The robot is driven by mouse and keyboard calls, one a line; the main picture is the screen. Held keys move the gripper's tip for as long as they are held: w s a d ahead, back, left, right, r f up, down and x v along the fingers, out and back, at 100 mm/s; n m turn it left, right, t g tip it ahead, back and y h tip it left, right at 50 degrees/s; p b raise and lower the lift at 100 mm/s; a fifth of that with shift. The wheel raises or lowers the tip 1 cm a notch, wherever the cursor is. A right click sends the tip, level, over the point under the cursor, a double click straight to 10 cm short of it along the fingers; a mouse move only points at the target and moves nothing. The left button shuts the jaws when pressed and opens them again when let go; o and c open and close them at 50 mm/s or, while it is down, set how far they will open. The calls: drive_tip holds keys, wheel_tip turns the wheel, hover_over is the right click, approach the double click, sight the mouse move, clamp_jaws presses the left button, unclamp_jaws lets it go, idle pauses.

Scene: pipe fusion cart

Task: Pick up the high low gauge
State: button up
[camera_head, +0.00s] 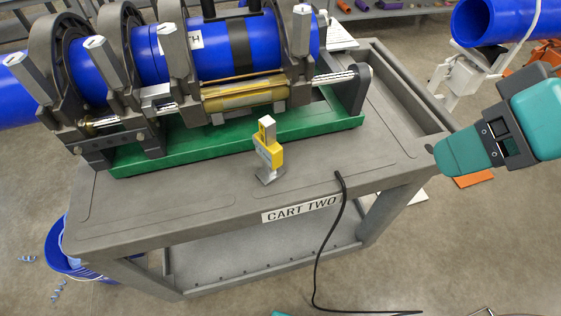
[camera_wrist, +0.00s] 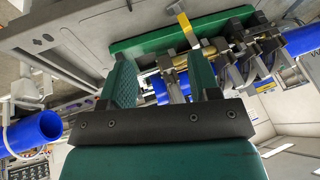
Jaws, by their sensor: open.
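The high low gauge (camera_head: 268,150) is a small yellow and grey tool standing on the cart top near its front edge, just above the "CART TWO" label in the head view. In the wrist view the gauge (camera_wrist: 187,29) shows beyond the fingers, right of centre near the top. My gripper (camera_wrist: 161,75) is open, with two green-padded fingers apart and nothing between them. It is well away from the gauge. In the head view my teal arm end is at the right, off the cart's right side, and the fingers are not clear there.
The fusion machine (camera_head: 235,130), with its green base and clamped blue pipe (camera_head: 235,50), stands behind the gauge on the grey cart (camera_head: 150,215). A black cable (camera_head: 330,230) hangs over the front edge. Another blue pipe (camera_head: 495,20) is at upper right. Cart top around the gauge is clear.

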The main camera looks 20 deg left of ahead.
drive_tip(key=w+a+f+n+t+y+b, duration=0.1)
drive_tip(key=w+a+f+t+y+b, duration=0.1)
drive_tip(key=a+f+b, duration=0.35)
drive_tip(key=w+a+f+t+y+b, duration=0.1)
drive_tip(key=w+a+f+t+b, duration=0.15)
drive_tip(key=f+b, duration=0.5)
drive_tip(key=n+t+y, duration=0.2)
drive_tip(key=t+y, duration=0.2)
drive_tip(key=y, duration=0.2)
approach(261, 119)
drive_tip(key=w, duration=0.1)
drive_tip(key=shift+n, duration=0.3)
drive_tip(key=p+x, duration=0.2)
drive_tip(key=x, duration=0.2)
drive_tip(key=shift+a+f+p, duration=0.1)
drive_tip(key=shift+f+p, duration=0.25)
drive_tip(key=shift+p, duration=0.05)
drive_tip(key=shift+w+a+f, duration=0.15)
drive_tip(key=shift+w+a, duration=0.15)
drive_tip(key=shift+a, duration=0.05)
drive_tip(key=p+x, duration=0.4)
drive_tip(key=p, duration=0.2)
drive_tip(key=shift+r, duration=0.2)
drive_tip(key=shift+w+a+f+p, duration=0.3)
drive_tip(key=shift+w+a+p, duration=0.05)
drive_tip(key=shift+a+p, duration=0.2)
